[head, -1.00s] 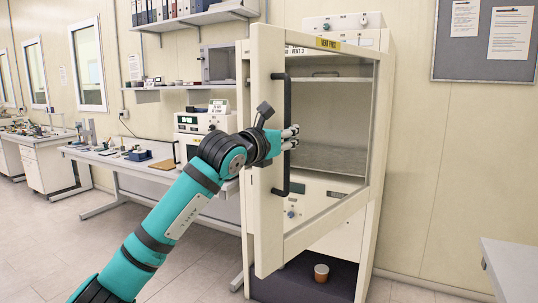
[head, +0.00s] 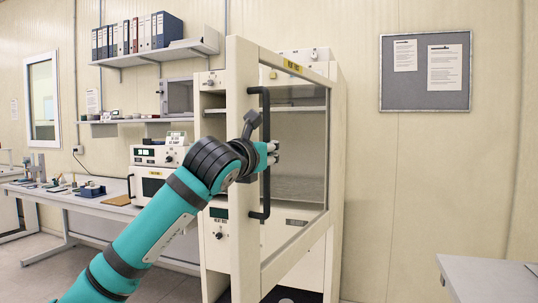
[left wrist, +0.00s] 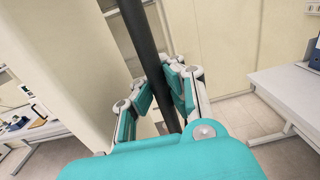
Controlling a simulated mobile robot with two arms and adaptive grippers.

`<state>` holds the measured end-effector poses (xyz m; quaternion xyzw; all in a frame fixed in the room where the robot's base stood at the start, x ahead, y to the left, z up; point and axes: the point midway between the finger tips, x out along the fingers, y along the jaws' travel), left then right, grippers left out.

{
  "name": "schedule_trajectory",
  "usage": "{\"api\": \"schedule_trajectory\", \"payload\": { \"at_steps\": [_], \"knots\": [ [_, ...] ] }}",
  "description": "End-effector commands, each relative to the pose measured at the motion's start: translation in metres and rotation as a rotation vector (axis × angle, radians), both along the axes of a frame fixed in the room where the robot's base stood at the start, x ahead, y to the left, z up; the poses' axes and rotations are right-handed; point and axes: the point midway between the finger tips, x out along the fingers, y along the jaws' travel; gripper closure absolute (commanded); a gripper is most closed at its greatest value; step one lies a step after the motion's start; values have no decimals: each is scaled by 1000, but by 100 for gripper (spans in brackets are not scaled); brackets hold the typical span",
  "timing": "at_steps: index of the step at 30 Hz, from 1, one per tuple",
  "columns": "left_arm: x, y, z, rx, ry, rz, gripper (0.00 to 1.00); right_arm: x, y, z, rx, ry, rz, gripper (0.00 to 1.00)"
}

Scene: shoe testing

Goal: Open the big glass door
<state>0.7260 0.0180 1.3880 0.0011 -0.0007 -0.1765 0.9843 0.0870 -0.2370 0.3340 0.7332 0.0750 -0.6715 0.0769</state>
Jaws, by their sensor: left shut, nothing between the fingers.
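The big glass door (head: 248,250) of a tall white cabinet stands ajar, its white frame swung out from the cabinet front towards me. Its glass pane (head: 300,165) is clear. A long black vertical handle (head: 265,195) is fixed on the door's left post; it also crosses the left wrist view as a dark bar (left wrist: 138,35). My left gripper (head: 272,153) is at the handle's middle height. In the left wrist view its fingers (left wrist: 163,75) are on both sides of the bar, shut with nothing pinched. Whether they touch the bar is unclear. My right gripper is not in view.
A bench (head: 110,208) with a white instrument (head: 152,152) stands left of the cabinet, under shelves with binders (head: 138,33). A grey table corner (head: 480,272) is at the lower right. A notice board (head: 425,72) hangs on the right wall. The floor at lower left is clear.

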Motion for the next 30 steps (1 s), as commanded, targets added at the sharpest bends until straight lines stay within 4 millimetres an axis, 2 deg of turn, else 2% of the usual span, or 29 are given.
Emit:
{"api": "schedule_trajectory", "payload": {
  "at_steps": [1,10,20,25,30],
  "knots": [
    [1,0,-9,5,19,2,99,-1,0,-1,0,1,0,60],
    [1,0,-5,3,12,2,62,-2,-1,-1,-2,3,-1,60],
    [-3,2,-3,3,7,1,62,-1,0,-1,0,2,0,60],
    [-23,9,-3,3,5,1,62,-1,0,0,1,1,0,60],
    [-57,21,-3,4,5,1,62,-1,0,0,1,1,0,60]
  ]
}}
